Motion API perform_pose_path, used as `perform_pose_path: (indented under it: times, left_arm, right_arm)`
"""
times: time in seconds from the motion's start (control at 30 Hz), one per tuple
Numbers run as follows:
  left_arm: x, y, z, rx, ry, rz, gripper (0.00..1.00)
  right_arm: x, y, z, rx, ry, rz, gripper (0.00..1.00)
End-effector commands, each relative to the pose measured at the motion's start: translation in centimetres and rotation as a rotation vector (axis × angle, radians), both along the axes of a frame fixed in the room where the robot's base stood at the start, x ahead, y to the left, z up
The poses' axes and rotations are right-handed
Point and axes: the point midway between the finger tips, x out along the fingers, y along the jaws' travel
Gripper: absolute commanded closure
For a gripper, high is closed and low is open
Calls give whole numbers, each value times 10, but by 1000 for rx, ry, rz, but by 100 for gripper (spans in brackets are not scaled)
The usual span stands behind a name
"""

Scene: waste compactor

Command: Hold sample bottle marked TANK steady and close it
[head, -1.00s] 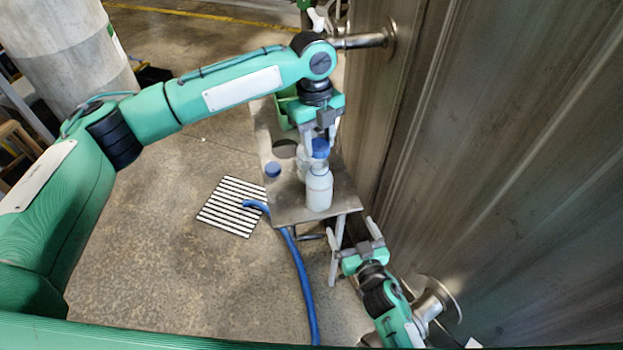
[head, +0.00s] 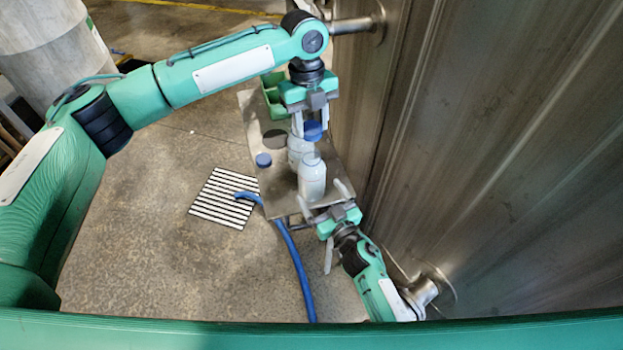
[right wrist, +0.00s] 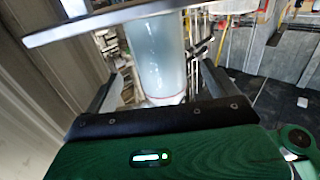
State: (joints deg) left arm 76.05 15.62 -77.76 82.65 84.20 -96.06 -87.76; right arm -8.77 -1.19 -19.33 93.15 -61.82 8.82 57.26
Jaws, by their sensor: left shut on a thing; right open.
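A white bottle (head: 312,182) stands upright near the front end of the small metal table (head: 283,207), its top uncapped. A second pale bottle (head: 297,152) is just behind it, partly hidden. No TANK marking is readable. My left gripper (head: 311,125) is shut on a blue cap (head: 313,131), held above and behind the front bottle's mouth, apart from it. My right gripper (head: 325,206) is open, low at the table's front edge, its fingers pointing at the front bottle. In the right wrist view a bottle (right wrist: 160,62) shows between the spread fingers, with no clear contact.
Another blue cap (head: 264,160) lies at the table's left side, near a dark round item (head: 275,139). A green bin (head: 272,95) is at the back. A metal wall (head: 440,170) stands close on the right. A blue hose (head: 297,270) and striped grate (head: 223,198) are on the floor.

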Motion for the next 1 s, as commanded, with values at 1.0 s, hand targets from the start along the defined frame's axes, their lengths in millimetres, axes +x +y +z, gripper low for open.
perform_pose_path:
  times: [1.0]
  left_arm:
    - [0, 0, 0, 0, 0, 0, 79]
  right_arm:
    - [67, 34, 0, 1, 0, 0, 40]
